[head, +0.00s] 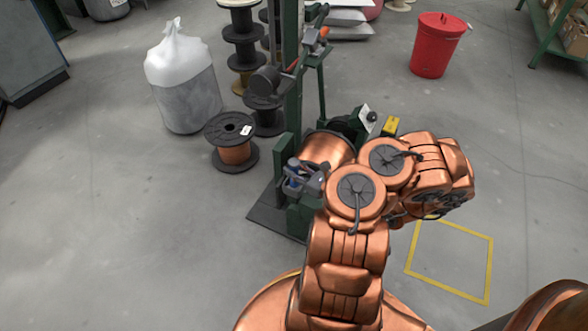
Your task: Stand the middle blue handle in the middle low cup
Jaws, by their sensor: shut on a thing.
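My gripper (305,182) is at the centre of the head view, beside the green machine stand, partly hidden by my own arm. It is shut on a small blue piece (293,184), which appears to be a blue handle. Only a bit of the blue shows, so its tilt and which handle it is cannot be told. I cannot make out the low cups or any other blue handles; my arm covers part of that area.
The green stand (292,110) rises behind my gripper. A copper spool (236,153) stands on the floor to the left, near a white sack in a grey bin (188,95). A red bin (437,50) is at the back right.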

